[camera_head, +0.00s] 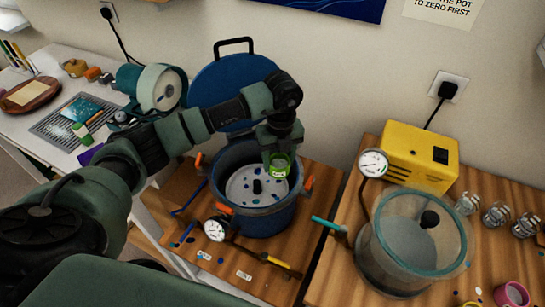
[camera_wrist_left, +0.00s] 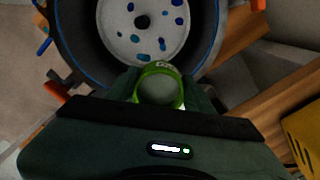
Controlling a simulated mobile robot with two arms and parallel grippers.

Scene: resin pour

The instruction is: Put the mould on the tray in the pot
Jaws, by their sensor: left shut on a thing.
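The blue pot (camera_head: 262,217) stands open on a wooden stand, with its blue lid raised behind it. Inside it a white plate (camera_head: 243,187) with blue spots and a dark centre knob shows; it also shows in the left wrist view (camera_wrist_left: 120,35). My left gripper (camera_head: 280,158) is shut on a green mould (camera_head: 280,169) above the right part of the pot's opening. In the left wrist view the green mould (camera_wrist_left: 160,88) is held between the fingers, over the pot's rim. The picture does not make its height above the plate clear. My right gripper is not in view.
A pressure gauge (camera_head: 217,228) and orange clamps surround the pot. A clear chamber (camera_head: 412,245) with a gauge and a yellow box (camera_head: 420,155) stand on the right table. A grey mat (camera_head: 72,122) and tools crowd the left table.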

